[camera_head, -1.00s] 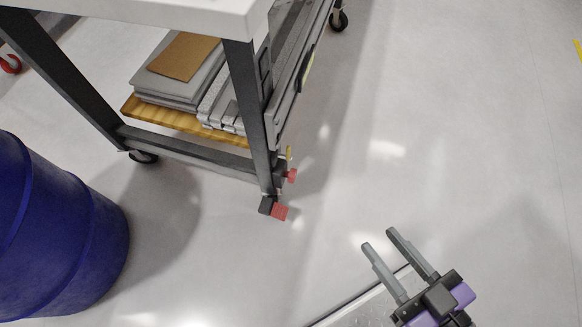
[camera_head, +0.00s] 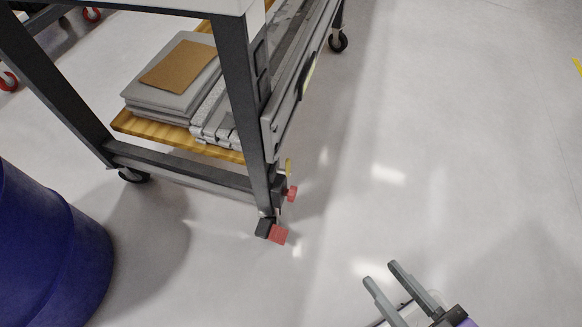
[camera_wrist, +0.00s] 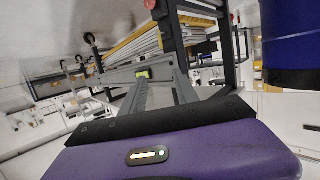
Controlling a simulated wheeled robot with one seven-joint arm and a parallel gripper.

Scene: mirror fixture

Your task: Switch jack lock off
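A red pedal-like piece (camera_head: 278,234) on a dark block sits at the foot of the near leg of the cart (camera_head: 236,95). A red knob (camera_head: 291,193) sits just above it on the same leg, below a small yellow piece (camera_head: 288,167). I cannot tell which of these is the jack lock. My gripper (camera_head: 381,273) is below and to the right of them, clear of the cart, its two grey fingers apart with nothing between. In the wrist view the open fingers (camera_wrist: 160,76) point toward the cart frame, and a red part (camera_wrist: 150,4) shows at the top edge.
The cart's lower wooden shelf (camera_head: 180,137) carries flat grey panels and a brown sheet (camera_head: 179,66). A blue drum (camera_head: 45,245) stands at the lower left; it also shows in the wrist view (camera_wrist: 290,40). The floor right of the cart is clear.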

